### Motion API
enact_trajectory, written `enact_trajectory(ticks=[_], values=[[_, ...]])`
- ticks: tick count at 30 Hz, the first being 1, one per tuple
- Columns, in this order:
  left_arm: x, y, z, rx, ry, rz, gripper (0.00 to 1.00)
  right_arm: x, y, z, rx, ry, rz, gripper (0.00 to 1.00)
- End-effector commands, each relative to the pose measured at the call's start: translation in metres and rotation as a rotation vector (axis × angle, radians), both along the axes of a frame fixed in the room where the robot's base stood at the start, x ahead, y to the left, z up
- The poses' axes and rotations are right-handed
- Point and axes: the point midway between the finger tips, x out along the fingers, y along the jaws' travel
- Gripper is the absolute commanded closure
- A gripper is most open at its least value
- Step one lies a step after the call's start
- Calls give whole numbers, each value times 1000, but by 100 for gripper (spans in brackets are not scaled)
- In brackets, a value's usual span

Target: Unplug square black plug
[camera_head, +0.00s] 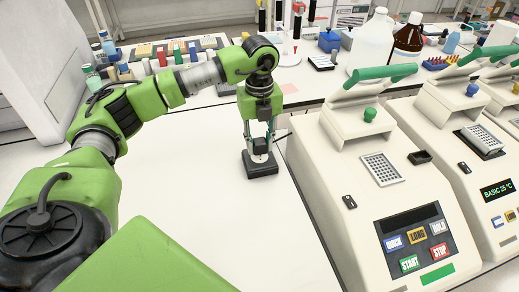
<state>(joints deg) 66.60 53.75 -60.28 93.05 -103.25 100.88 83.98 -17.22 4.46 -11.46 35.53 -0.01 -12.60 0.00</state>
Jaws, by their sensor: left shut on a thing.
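My left gripper (260,150) points straight down over the white bench beside the nearest thermal cycler. It is shut on a small square black plug (261,144), which shows between the fingers. Directly below is a black square socket base (262,168) with a pale round top, resting on the bench. The plug sits just over this pale top; whether it is still seated or slightly lifted is too small to tell. The fingers hide part of both. My right gripper is not in view.
A beige thermal cycler (350,240) with a green lid handle stands to the right, close to the socket base. A second cycler (490,185) is beyond it. Bottles (374,40) and racks stand on the back bench. The bench (240,220) in front is clear.

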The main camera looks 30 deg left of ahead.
Motion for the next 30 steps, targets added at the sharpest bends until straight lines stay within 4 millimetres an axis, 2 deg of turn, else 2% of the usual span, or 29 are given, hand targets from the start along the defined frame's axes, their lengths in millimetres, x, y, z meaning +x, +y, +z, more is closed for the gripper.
enact_trajectory(ticks=[30], values=[[0, 0, 40, -1, -1, 0, 100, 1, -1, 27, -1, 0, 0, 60]])
